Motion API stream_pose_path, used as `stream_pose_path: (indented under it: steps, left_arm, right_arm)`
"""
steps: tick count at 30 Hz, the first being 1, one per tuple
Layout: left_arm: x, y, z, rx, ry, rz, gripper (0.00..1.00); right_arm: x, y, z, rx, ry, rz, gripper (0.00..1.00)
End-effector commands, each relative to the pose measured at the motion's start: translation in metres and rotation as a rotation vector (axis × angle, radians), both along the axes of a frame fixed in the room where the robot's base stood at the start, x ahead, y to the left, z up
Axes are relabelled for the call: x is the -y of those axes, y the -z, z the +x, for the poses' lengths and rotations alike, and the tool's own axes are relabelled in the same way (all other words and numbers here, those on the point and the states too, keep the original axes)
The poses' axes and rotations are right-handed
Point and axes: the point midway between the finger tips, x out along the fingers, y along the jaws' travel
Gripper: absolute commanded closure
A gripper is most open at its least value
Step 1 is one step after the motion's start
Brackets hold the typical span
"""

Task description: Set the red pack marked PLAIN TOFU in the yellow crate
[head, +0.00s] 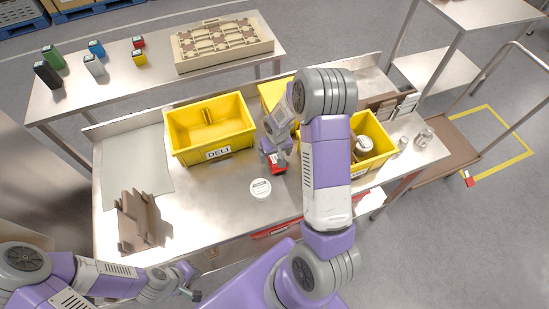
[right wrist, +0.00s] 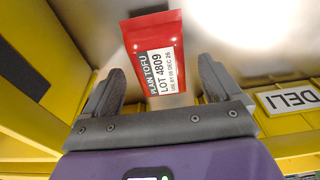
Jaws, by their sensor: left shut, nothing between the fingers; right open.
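The red pack (head: 278,168) lies on the steel bench in the middle of the head view. In the right wrist view the pack (right wrist: 153,42) shows its white PLAIN TOFU label. My right gripper (head: 272,150) is open just above it; the pack appears just beyond the open fingertips (right wrist: 160,80), not clamped. A yellow crate (head: 212,154) marked DELI stands left of the pack. A second yellow crate (head: 268,92) stands behind, partly hidden by my right arm, and a third (head: 378,163) stands to the right. My left gripper (head: 193,285) is shut and empty at the lower left.
A white round tub (head: 260,188) stands close in front of the pack. A brown rack (head: 140,220) and a pale mat (head: 135,160) are at the bench's left. The third crate holds items. Small metal tins (head: 424,137) stand at the right end.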

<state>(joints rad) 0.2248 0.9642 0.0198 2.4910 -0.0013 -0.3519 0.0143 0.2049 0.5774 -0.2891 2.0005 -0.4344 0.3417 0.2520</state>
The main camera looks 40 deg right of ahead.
Motion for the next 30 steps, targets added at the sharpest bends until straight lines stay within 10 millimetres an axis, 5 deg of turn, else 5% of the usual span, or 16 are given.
stream_pose_path:
  steps: [4,12,27,30]
  left_arm:
    - [0.000,0.001,0.000,0.000,0.000,0.000,1.00]
    - [0.000,0.001,0.000,0.000,0.000,0.000,1.00]
    - [0.000,0.001,0.000,0.000,0.000,0.000,1.00]
    - [0.000,0.001,0.000,0.000,0.000,0.000,1.00]
  right_arm:
    - [0.001,0.017,0.002,0.000,0.000,0.000,0.08]
    - [0.001,0.020,0.003,0.002,0.000,-0.001,0.08]
    - [0.001,0.019,0.003,0.002,0.000,-0.001,0.84]
    - [0.001,0.019,0.003,0.002,0.000,-0.001,0.84]
